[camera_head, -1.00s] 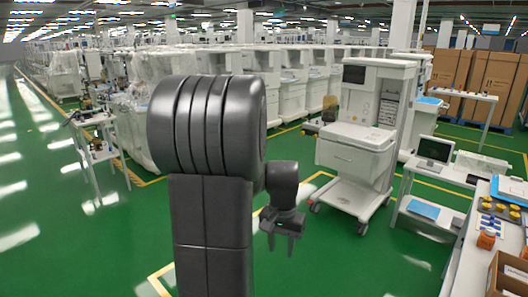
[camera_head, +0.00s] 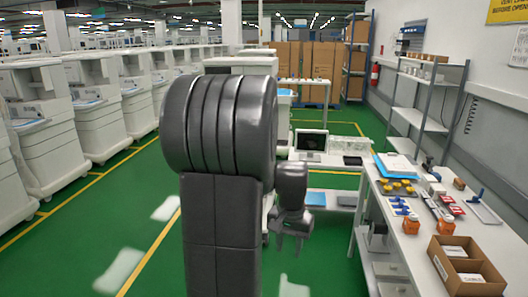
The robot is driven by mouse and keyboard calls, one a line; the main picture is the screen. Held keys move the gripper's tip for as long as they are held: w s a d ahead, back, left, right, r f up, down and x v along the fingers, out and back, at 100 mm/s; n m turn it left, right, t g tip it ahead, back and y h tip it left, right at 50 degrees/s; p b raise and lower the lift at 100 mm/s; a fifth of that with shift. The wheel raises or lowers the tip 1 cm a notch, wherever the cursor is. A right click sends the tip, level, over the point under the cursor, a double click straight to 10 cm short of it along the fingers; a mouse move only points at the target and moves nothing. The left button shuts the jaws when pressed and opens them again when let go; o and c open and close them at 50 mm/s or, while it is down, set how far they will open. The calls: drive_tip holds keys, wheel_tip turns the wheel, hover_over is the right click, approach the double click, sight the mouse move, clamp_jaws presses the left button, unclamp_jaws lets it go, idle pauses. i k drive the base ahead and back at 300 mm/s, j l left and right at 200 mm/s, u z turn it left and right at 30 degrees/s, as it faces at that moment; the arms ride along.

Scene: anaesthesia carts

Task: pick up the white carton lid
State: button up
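My gripper (camera_head: 289,245) hangs fingers down over the green floor, left of the workbench (camera_head: 412,245). Its two dark fingers look apart, with nothing seen between them. I cannot surely make out a white carton lid. A flat white piece (camera_head: 398,164) lies at the far end of the bench, on or beside something blue; it is too small to tell what it is. An open cardboard box (camera_head: 446,270) at the bench's near end holds pale, labelled items. My gripper is well apart from all of these.
Yellow round parts (camera_head: 398,187), orange pieces (camera_head: 411,225) and blue-handled tools (camera_head: 477,196) crowd the bench. A grey shelf rack (camera_head: 428,100) stands by the right wall. A low table with a monitor (camera_head: 311,142) is beyond my gripper. White carts (camera_head: 60,130) line the left; the floor aisle is clear.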

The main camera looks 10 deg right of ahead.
sight(394, 163)
drive_tip(key=i+l+z, duration=0.15)
drive_tip(key=i+z, duration=0.3)
drive_tip(key=i, duration=0.4)
drive_tip(key=i+j+z, duration=0.15)
drive_tip(key=i+z, duration=0.3)
drive_tip(key=i, duration=0.35)
drive_tip(key=i+z, duration=0.25)
drive_tip(key=i, duration=0.35)
drive_tip(key=i+z, duration=0.25)
drive_tip(key=i, duration=0.35)
drive_tip(key=i+j+z, duration=0.25)
drive_tip(key=i, duration=0.3)
drive_tip(key=i+j+z, duration=0.4)
drive_tip(key=i, duration=0.25)
drive_tip(key=i+j+z, duration=0.4)
drive_tip(key=i+j, duration=0.2)
